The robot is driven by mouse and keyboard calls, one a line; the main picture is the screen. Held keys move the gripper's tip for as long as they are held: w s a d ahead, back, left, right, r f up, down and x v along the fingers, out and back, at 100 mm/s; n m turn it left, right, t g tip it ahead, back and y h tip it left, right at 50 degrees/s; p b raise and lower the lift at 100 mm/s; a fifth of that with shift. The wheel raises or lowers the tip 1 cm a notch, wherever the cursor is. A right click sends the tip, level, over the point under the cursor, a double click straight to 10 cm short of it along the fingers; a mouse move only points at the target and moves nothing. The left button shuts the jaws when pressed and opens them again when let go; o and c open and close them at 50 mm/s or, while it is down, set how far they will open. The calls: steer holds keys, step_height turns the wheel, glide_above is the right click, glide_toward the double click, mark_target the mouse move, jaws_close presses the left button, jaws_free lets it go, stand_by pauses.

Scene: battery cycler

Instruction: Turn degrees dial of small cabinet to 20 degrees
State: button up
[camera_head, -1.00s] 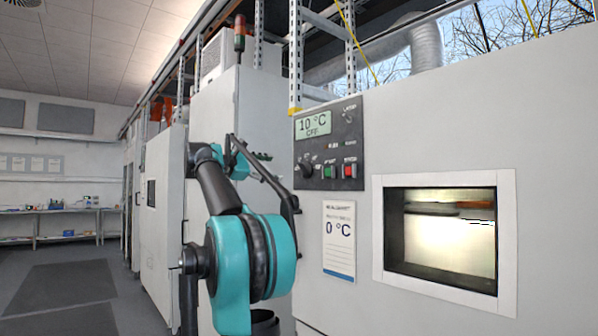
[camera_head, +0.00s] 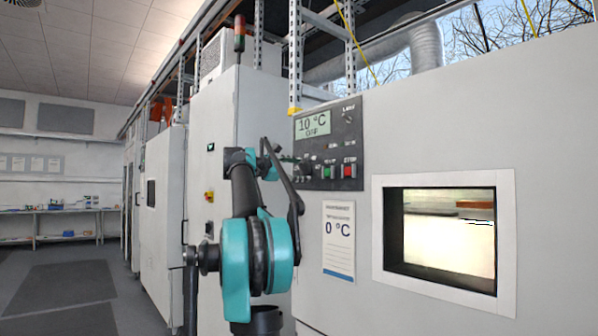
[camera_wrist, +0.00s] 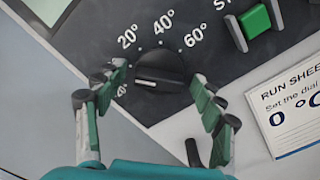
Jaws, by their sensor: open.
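The black degrees dial (camera_wrist: 165,68) is on a dark panel in the wrist view, ringed by white marks 20°, 40° and 60°. A further mark at lower left is partly hidden by a finger. The dial's white line is on its lower left side, facing that mark. My gripper (camera_wrist: 159,84) is open, with one finger on each side of the dial; I cannot tell whether they touch it. In the head view my gripper (camera_head: 289,166) is at the control panel (camera_head: 345,118) and largely covers the dial. The display (camera_head: 313,124) reads 10 °C, OFF.
A green button (camera_head: 329,172) and a red button (camera_head: 349,170) are right of the dial. A paper sheet (camera_head: 339,243) reading 0 °C hangs below the panel. A framed window (camera_head: 508,240) is further right. Open floor (camera_head: 75,278) lies at left.

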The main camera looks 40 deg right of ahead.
steer(key=c, duration=1.2)
steer(key=shift+o, duration=0.2)
steer(key=shift+m, duration=0.4)
steer(key=m, duration=0.3)
steer(key=shift+f+m, duration=0.15)
steer(key=shift+m, duration=1.85)
steer(key=o, duration=1.2)
steer(key=shift+c, duration=0.2)
